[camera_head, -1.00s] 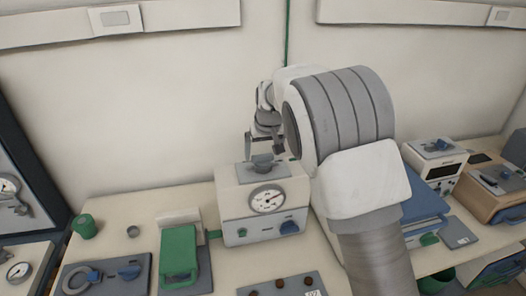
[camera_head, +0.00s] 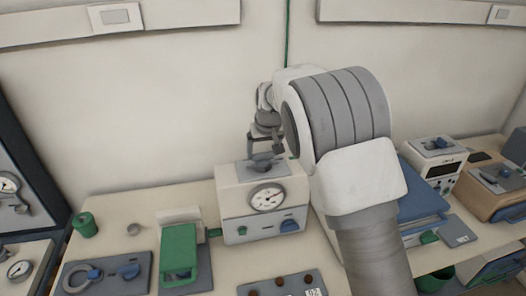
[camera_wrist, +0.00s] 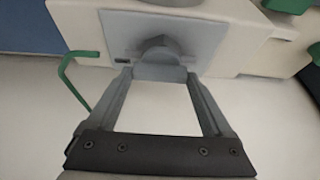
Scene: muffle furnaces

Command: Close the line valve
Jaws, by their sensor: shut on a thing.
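The valve knob (camera_head: 262,161) is grey and sits on a grey plate on top of a white box (camera_head: 232,205) with a round dial gauge (camera_head: 267,198). My gripper (camera_head: 265,152) is above the box, pointing down, with its fingers at the knob. In the wrist view the knob (camera_wrist: 160,60) lies at the far end of my gripper (camera_wrist: 160,76), with one fingertip at each side of it. The jaws are shut on the knob. The gripper's fingers hide part of the knob in the head view.
A blue knob (camera_head: 290,226) is on the front of the box. A green-topped device (camera_head: 179,250) stands to its left, and a green cup (camera_head: 85,225) stands farther left. My arm covers the bench to the right of the box. A bare wall is behind.

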